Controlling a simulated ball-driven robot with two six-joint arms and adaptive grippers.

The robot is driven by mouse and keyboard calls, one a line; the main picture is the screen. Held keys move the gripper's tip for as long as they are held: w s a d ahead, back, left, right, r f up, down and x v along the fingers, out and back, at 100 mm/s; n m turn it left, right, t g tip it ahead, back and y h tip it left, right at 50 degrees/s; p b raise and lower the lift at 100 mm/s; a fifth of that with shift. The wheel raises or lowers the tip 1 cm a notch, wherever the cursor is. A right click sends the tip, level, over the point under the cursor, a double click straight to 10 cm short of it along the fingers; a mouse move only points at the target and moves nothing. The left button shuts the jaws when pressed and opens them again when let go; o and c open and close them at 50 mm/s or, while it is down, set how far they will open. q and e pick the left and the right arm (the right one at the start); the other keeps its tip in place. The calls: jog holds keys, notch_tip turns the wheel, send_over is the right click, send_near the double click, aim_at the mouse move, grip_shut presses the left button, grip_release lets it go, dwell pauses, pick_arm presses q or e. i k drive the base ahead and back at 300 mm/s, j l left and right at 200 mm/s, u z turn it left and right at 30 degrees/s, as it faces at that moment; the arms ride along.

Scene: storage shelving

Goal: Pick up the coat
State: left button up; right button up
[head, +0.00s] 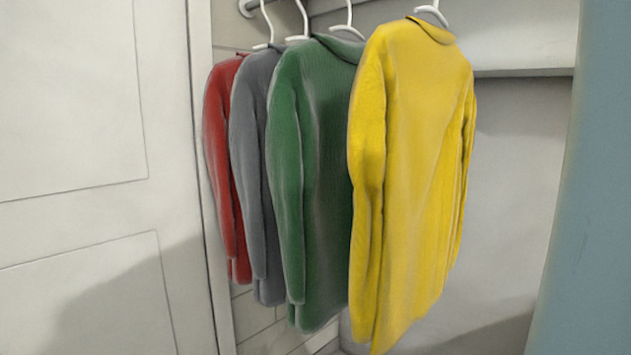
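Several long-sleeved garments hang in a row on white hangers in the head view. Neither of my grippers is in view.
A white panelled door (80,150) stands at the left. A shelf edge (525,72) runs behind the yellow garment on the right. A blue-grey upright surface (595,180) closes the right side. The back wall (515,170) between is bare.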

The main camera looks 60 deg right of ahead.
aim_at(310, 187)
jog(key=z, duration=2)
jog(key=k+z, duration=0.15)
jog(key=z, duration=0.2)
